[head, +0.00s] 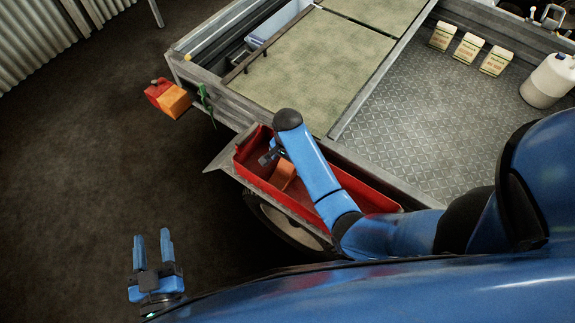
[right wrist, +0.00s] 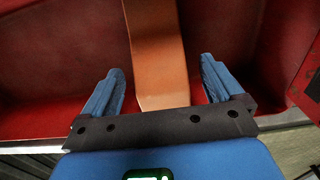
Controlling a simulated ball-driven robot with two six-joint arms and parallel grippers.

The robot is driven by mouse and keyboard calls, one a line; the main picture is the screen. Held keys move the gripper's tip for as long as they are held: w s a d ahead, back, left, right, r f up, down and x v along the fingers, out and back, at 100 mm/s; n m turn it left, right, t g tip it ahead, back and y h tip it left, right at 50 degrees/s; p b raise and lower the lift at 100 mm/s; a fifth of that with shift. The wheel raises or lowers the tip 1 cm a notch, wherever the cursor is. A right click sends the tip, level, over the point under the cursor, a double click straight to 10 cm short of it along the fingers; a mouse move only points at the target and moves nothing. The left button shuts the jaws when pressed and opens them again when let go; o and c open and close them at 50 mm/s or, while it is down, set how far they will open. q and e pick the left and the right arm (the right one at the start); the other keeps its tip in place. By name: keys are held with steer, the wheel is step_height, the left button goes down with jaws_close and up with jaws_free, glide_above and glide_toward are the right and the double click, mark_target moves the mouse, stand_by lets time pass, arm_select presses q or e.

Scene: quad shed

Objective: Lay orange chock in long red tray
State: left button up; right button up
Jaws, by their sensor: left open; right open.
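The long red tray (head: 368,196) sits along the side of the trailer, partly hidden by my right arm. The orange chock (head: 283,175) lies inside the tray near its left end. In the right wrist view the chock (right wrist: 160,62) stretches away between the fingers, against the red tray wall (right wrist: 60,50). My right gripper (head: 268,157) is over the tray beside the chock. Its fingers (right wrist: 158,90) are open with a gap on either side of the chock. My left gripper (head: 152,250) is open and empty at the lower left, over the dark floor.
Several small cartons (head: 468,47) and a white jug (head: 549,80) stand on the metal bed (head: 430,115). The left floor is clear.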

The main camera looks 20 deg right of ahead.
step_height(320, 180, up, 7)
steer(key=shift+f, duration=0.1)
steer(key=s+d+f+n+t, duration=0.2)
steer(key=s+f+t, duration=0.1)
steer(key=f+t, duration=0.15)
steer(key=n+t, duration=0.5)
steer(key=t, duration=0.3)
glide_toward(287, 163)
steer(key=s+d+r, duration=0.5)
steer(key=d, duration=0.1)
steer(key=s+d+r+n+t, duration=0.1)
steer(key=s+r+n+t, duration=0.2)
steer(key=r, duration=1)
steer(key=s+t, duration=0.2)
steer(key=s, duration=0.3)
steer(key=shift+d, duration=0.25)
steer(key=shift+s, duration=0.1)
